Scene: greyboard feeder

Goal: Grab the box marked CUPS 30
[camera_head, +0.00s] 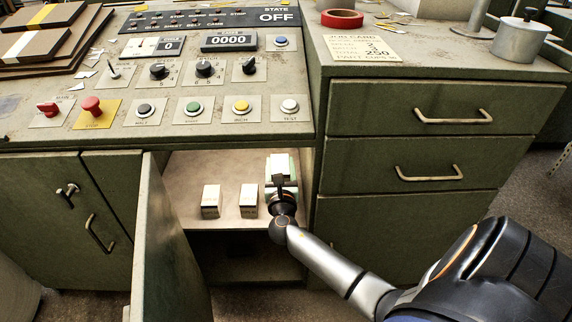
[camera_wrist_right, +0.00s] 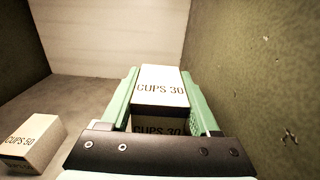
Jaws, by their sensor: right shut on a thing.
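In the right wrist view a white box marked CUPS 30 (camera_wrist_right: 162,85) sits between the two green fingers of my right gripper (camera_wrist_right: 165,105), which is shut on it. In the head view this gripper (camera_head: 281,170) is inside the open cabinet, at the right of the shelf, and mostly hides the box. A second box, also marked CUPS 30 (camera_wrist_right: 32,142), stands on the shelf to the left in the right wrist view. In the head view, two white-topped boxes stand left of the gripper: one close by (camera_head: 249,200) and one further left (camera_head: 210,200). My left gripper does not show.
The cabinet shelf (camera_head: 180,175) has free room at its left. The open cabinet door (camera_head: 165,245) bounds it on the left. The cabinet's right wall (camera_wrist_right: 270,80) is close beside my right gripper. The control panel (camera_head: 210,85) is above, drawers (camera_head: 425,165) to the right.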

